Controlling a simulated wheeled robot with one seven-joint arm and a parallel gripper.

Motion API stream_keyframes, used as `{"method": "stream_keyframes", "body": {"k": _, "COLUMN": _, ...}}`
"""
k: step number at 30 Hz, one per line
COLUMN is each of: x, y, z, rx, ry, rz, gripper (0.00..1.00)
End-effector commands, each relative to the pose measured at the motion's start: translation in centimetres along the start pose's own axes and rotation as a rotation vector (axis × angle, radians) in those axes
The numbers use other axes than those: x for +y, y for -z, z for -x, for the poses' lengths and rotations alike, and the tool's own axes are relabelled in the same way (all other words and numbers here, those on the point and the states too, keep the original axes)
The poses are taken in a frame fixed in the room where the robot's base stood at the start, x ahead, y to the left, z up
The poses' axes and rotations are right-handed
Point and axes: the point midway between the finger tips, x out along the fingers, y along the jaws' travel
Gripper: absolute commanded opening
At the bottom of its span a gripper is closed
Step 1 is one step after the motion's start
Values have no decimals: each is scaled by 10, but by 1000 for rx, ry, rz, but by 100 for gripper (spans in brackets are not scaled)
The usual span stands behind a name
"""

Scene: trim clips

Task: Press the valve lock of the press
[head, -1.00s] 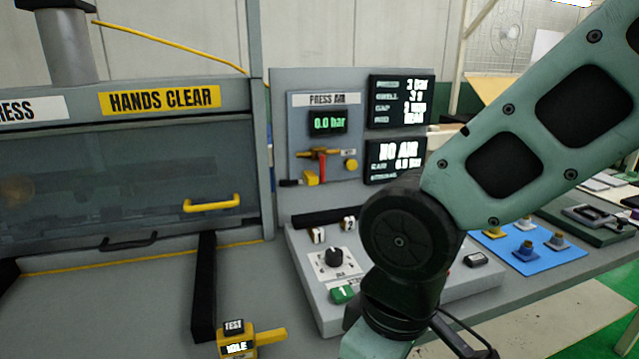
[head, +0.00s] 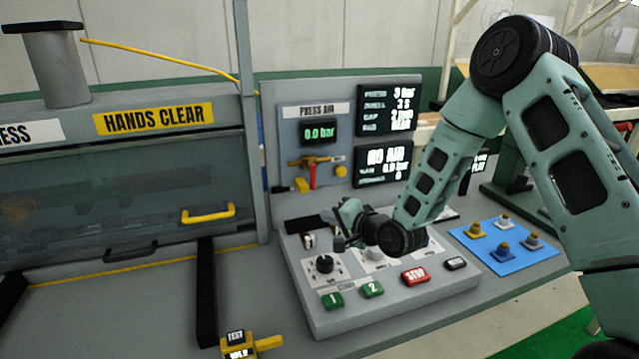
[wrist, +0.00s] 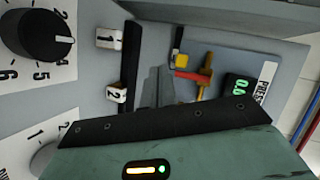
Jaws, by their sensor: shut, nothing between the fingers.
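The PRESS AIR panel (head: 285,120) carries a brass valve (head: 308,160) with a red handle (head: 312,176) hanging down. A yellow block with a black end (head: 302,185) sits at the handle's lower left, and a round yellow knob (head: 340,171) is to its right. I cannot tell for certain which is the valve lock. My gripper (head: 342,228) is over the control box, below and in front of the panel. In the wrist view, its grey fingers (wrist: 157,88) are shut and empty, pointing towards the yellow block (wrist: 181,60) and red handle (wrist: 188,75), apparently apart from them.
The control box (head: 330,318) below has a black dial (head: 324,263), green buttons and a red STOP button (head: 415,275). The press guard with its yellow handle (head: 208,213) stands left. A blue mat (head: 505,260) with small parts lies right. The display shows 0.0 bar.

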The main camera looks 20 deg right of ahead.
Motion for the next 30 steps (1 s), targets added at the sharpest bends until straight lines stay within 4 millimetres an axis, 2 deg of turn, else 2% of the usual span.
{"method": "stream_keyframes", "body": {"k": 1, "x": 3, "y": 18, "z": 2, "rx": 42, "ry": 41, "rz": -67, "gripper": 0}}
{"method": "stream_keyframes", "body": {"k": 3, "x": 7, "y": 36, "z": 5, "rx": 91, "ry": 107, "rz": -146, "gripper": 0}}
{"method": "stream_keyframes", "body": {"k": 9, "x": 15, "y": 67, "z": 15, "rx": 172, "ry": 234, "rz": -281, "gripper": 0}}
{"method": "stream_keyframes", "body": {"k": 13, "x": 17, "y": 73, "z": 18, "rx": 188, "ry": 262, "rz": -308, "gripper": 0}}
{"method": "stream_keyframes", "body": {"k": 23, "x": 16, "y": 73, "z": 17, "rx": 188, "ry": 263, "rz": -307, "gripper": 0}}
{"method": "stream_keyframes", "body": {"k": 26, "x": 14, "y": 74, "z": 12, "rx": 188, "ry": 264, "rz": -306, "gripper": 0}}
{"method": "stream_keyframes", "body": {"k": 30, "x": 7, "y": 78, "z": -6, "rx": 187, "ry": 265, "rz": -305, "gripper": 0}}
